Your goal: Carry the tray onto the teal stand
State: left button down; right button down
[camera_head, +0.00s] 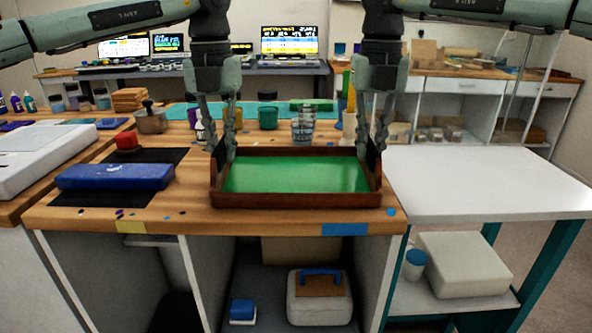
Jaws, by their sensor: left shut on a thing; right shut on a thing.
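A brown wooden tray (296,200) with a bright green inside is at the front middle of the wooden bench. My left gripper (227,148) is shut on the tray's left end, and my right gripper (371,150) is shut on its right end. The tray looks level; I cannot tell whether it touches the bench top or is slightly above it. The teal stand (547,268) has teal legs and a white top (485,183), and stands right of the bench. The visible part of its top is empty.
A blue case (115,177) lies on a black mat left of the tray. Cups, a wire-like container (302,127) and a green mug (268,117) stand behind the tray. A white box (462,264) and a blue-lidded jar (415,264) sit on the stand's lower shelf.

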pick_arm(q)
jog(key=shift+r, duration=0.1)
